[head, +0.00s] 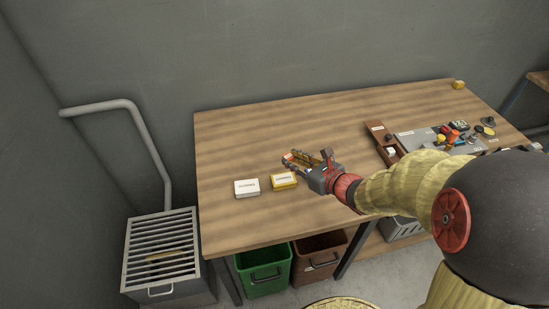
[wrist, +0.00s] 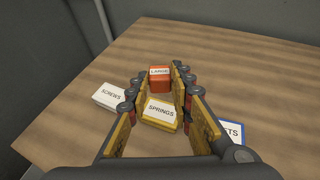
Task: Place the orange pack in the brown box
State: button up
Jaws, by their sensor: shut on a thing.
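An orange pack (wrist: 159,84) with a white label reading "LARGE" sits between my fingertips in the wrist view. My gripper (wrist: 160,77) is shut on it; in the head view my gripper (head: 297,160) is low over the middle of the table and hides most of the pack. I cannot tell whether the pack touches the table. A brown box (head: 320,260), open at the top with a dark handle, stands below the table's front edge. Its inside is mostly hidden.
A white "SCREWS" pack (head: 246,188) and a yellow "SPRINGS" pack (head: 284,181) lie near my gripper. A blue-edged pack (wrist: 234,130) is partly hidden by a finger. A green box (head: 264,270) stands left of the brown one. A wooden tray (head: 376,129) and tools lie right.

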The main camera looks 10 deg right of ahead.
jog(key=w+f+b, duration=0.2)
jog(key=w+f, duration=0.2)
jog(key=w, duration=0.5)
jog(key=b, duration=0.2)
send_over(279, 164)
jog(key=f, duration=0.5)
jog(key=shift+s+d, duration=0.1)
jog(key=shift+s, duration=0.2)
jog(key=shift+w+f+b, duration=0.2)
jog(key=shift+f+b, duration=0.3)
jog(key=shift+f, duration=0.5)
jog(key=shift+w+f+b, duration=0.2)
jog(key=shift+f+b, duration=0.3)
jog(key=shift+f, duration=0.45)
jog(key=shift+f, duration=0.2)
jog(key=o, duration=0.9)
jog(key=shift+o, duration=0.5)
jog(key=shift+r, duration=0.1)
